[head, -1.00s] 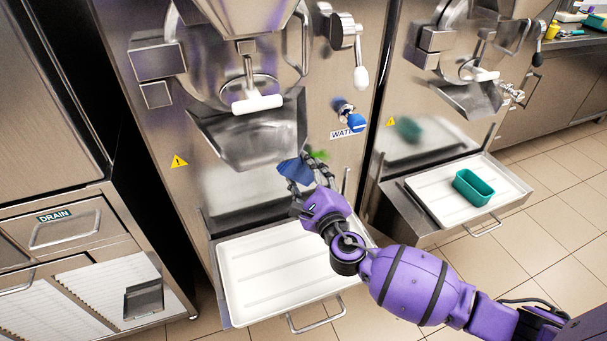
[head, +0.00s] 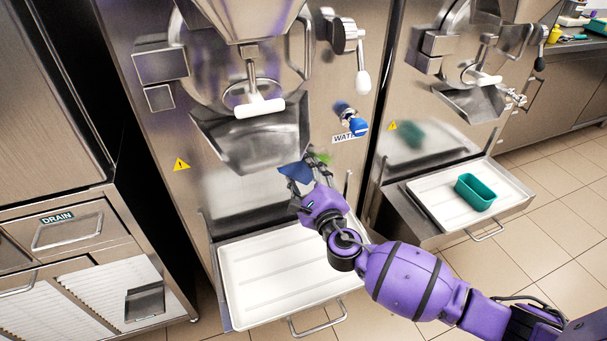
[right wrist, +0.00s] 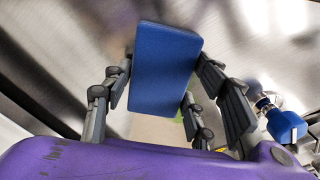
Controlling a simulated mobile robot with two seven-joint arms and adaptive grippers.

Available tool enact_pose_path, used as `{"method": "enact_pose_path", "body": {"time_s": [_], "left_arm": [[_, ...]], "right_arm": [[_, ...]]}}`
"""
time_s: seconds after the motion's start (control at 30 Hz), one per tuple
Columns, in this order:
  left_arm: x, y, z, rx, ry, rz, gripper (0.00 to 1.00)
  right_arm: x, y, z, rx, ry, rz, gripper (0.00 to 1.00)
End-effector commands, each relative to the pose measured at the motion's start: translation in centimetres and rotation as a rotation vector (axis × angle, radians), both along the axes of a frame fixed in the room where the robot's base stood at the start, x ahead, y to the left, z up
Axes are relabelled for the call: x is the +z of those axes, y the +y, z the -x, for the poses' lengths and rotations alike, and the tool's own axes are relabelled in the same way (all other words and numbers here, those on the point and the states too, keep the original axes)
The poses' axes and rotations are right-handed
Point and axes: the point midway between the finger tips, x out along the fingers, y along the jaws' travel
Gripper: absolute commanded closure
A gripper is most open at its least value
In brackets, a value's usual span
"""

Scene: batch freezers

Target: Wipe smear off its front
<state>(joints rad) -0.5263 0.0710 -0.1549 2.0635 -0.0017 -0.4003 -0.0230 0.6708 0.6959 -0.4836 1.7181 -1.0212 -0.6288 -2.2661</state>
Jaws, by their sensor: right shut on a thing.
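My right gripper (head: 306,185) is shut on a blue pad (head: 295,172), at the front of the nearer steel batch freezer (head: 250,190). In the right wrist view the blue pad (right wrist: 165,70) stands between the dark fingers. A green smear (head: 322,158) shows on the freezer front just right of the pad, below the water label. Part of it may be hidden by the pad and fingers; a little green (right wrist: 179,117) shows past the pad in the wrist view. I cannot tell whether the pad touches the steel. My left gripper is out of view.
A steel chute (head: 255,148) hangs above the pad, and a blue water tap (head: 357,126) sits to its upper right. A white drip tray (head: 255,303) lies below. A second freezer at right has a tray with a teal container (head: 475,192).

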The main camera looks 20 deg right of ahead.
Motion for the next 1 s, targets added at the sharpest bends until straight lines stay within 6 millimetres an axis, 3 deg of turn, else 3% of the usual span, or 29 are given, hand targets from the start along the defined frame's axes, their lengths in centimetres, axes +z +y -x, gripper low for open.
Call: {"method": "enact_pose_path", "body": {"time_s": [0.17,1.0], "left_arm": [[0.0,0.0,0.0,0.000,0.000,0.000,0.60],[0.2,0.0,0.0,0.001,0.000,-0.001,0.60]], "right_arm": [[0.0,-0.3,0.0,0.000,0.000,0.000,0.72],[-0.1,-6.0,-0.2,-0.001,0.001,0.002,0.72]]}}
